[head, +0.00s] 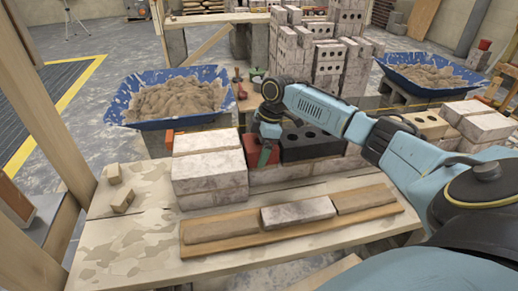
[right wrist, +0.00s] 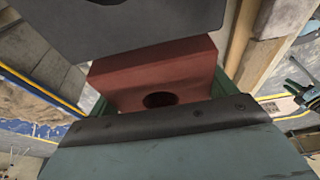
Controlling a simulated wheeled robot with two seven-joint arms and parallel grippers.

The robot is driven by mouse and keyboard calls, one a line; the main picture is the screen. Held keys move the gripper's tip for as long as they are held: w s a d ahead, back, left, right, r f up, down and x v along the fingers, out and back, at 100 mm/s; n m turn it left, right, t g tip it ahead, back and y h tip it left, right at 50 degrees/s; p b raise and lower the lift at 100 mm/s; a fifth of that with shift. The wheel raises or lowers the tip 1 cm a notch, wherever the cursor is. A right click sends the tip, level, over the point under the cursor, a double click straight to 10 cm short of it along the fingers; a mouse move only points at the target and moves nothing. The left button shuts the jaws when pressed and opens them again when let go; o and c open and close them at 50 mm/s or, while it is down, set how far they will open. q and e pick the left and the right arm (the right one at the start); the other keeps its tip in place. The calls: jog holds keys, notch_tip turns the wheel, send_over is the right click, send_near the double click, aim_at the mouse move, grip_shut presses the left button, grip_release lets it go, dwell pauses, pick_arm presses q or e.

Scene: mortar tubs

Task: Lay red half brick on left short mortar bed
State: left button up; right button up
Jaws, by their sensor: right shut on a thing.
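The red half brick (head: 250,150) is at the gap between a pale block stack (head: 208,180) and a dark holed brick (head: 312,144), over a low pale course (head: 290,172). My right gripper (head: 266,152) points down and is shut on it. In the right wrist view the red half brick (right wrist: 155,75) shows a round hole and sits between the jaws. Whether it rests on the course or hangs just above it, I cannot tell. No mortar bed shows clearly under it. My left gripper is not in view.
A board (head: 220,243) with brown slabs and a pale brick (head: 298,212) lies in front on the table (head: 130,245). Small wooden blocks (head: 122,200) lie at left. Blue tubs (head: 160,123) (head: 440,88) of mortar and a tall block stack (head: 335,75) stand behind.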

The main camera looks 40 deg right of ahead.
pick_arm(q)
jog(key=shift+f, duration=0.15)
pick_arm(e)
jog(key=o, duration=1.6)
jog(key=shift+r, duration=0.25)
jog(key=p+v, duration=0.3)
jog(key=v, duration=0.7)
jog(key=shift+p+v, duration=0.3)
jog(key=shift+v, duration=0.5)
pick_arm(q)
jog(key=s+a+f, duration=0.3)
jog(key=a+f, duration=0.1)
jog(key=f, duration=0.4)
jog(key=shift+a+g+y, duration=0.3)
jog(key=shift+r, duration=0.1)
